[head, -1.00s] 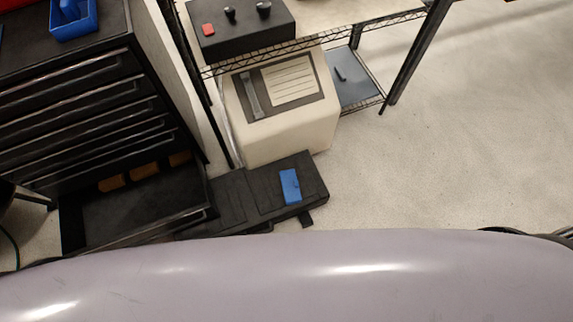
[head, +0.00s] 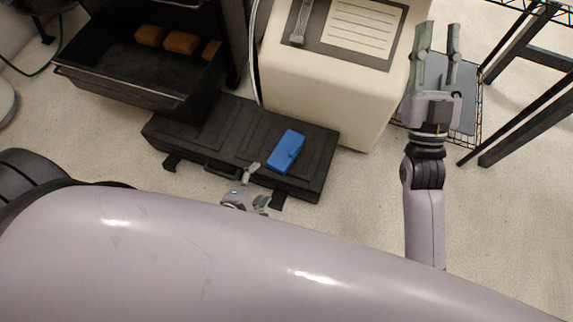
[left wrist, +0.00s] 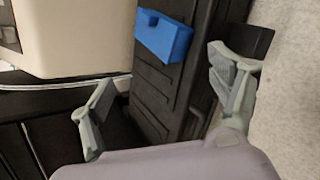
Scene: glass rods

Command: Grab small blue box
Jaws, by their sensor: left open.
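The small blue box (head: 286,152) lies on top of a black case (head: 229,129) on the floor. It also shows in the left wrist view (left wrist: 163,36), ahead of my fingers. My left gripper (head: 256,188) is open and empty beside the case's near edge, below and left of the box. In the left wrist view its fingers (left wrist: 162,70) stand wide apart, with the case between them and the box just beyond. My right gripper (head: 438,36) is raised at the right, open and empty, fingers pointing to the picture's top. The left arm is mostly hidden.
A pale boxy machine (head: 340,105) stands right behind the case. An open black drawer (head: 120,75) holding orange-brown blocks (head: 180,43) is at the upper left. A dark shelf frame (head: 525,105) stands at the right.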

